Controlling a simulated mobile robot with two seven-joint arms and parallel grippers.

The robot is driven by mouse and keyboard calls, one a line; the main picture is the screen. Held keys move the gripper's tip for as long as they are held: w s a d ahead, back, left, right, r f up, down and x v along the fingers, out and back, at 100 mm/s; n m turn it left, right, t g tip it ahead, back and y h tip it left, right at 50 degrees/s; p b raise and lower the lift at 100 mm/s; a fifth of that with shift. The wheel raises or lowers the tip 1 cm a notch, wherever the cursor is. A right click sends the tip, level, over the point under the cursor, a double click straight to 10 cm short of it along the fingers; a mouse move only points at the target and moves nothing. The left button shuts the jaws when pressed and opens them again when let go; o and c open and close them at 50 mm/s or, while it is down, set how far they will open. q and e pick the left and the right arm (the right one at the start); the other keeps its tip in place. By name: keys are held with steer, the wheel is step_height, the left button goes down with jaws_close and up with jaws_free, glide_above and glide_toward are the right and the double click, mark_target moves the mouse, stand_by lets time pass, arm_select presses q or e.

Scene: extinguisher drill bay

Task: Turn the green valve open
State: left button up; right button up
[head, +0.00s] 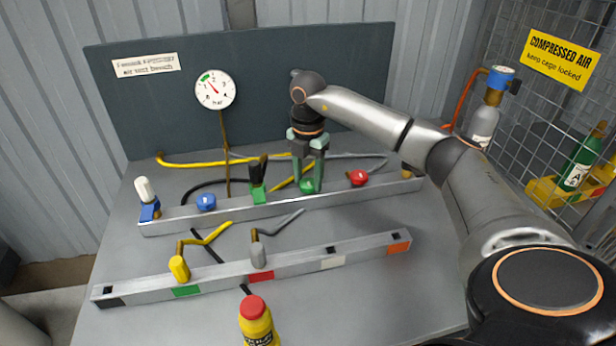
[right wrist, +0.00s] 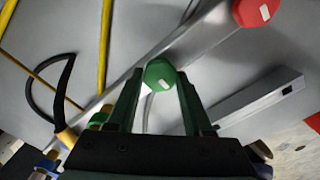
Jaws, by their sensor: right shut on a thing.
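The green valve (head: 307,187) is a round green knob on the rear metal rail (head: 330,195). In the right wrist view the green valve (right wrist: 160,72) shows its top with a pale mark, between the two fingertips. My right gripper (head: 309,173) points down from above and is shut on the green valve. In the right wrist view the fingers of my right gripper (right wrist: 159,88) lie on either side of the knob. My left gripper is not in view.
On the rear rail are a blue knob (head: 206,202), a red knob (head: 358,177) and an upright black-handled green fitting (head: 258,183) close left of my gripper. A gauge (head: 214,90) hangs on the back panel. A yellow bottle (head: 257,328) stands in front.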

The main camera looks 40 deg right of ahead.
jaws_close()
